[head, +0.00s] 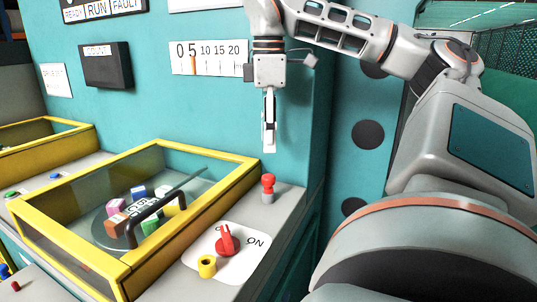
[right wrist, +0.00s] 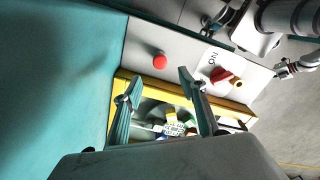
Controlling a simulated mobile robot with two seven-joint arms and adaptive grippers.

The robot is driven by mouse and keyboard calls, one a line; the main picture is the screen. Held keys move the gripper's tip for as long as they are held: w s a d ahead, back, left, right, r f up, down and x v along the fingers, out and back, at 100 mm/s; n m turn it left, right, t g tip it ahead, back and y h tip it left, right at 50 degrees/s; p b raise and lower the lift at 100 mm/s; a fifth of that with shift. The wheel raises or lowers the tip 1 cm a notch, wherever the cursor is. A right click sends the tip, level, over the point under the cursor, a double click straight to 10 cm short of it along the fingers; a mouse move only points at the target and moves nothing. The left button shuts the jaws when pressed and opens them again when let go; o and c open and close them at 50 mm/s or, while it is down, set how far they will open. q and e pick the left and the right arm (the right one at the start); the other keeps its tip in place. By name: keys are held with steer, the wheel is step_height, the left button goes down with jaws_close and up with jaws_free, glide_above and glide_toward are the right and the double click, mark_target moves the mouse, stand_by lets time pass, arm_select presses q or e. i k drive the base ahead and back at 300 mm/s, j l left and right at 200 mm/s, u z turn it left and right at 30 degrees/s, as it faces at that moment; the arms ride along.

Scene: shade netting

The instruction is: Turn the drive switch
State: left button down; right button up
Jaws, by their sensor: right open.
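The drive switch (head: 226,241) is a red rotary knob on a white plate (head: 247,259) marked ON, on the grey console top. Its handle points mostly toward the far side, not at the ON mark to its right. It also shows in the right wrist view (right wrist: 222,76). My right gripper (head: 269,143) hangs above and beyond the switch, pointing down near the teal wall. It touches nothing. In the right wrist view its two fingers (right wrist: 157,88) are apart and empty.
A red button on a grey post (head: 268,187) stands beyond the switch, below my right gripper. A yellow-framed case (head: 190,228) with a black handle (head: 130,234) and coloured blocks is to the left. The teal wall (head: 215,110) rises behind.

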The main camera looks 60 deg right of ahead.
mark_target(227, 246)
steer(key=k, duration=1)
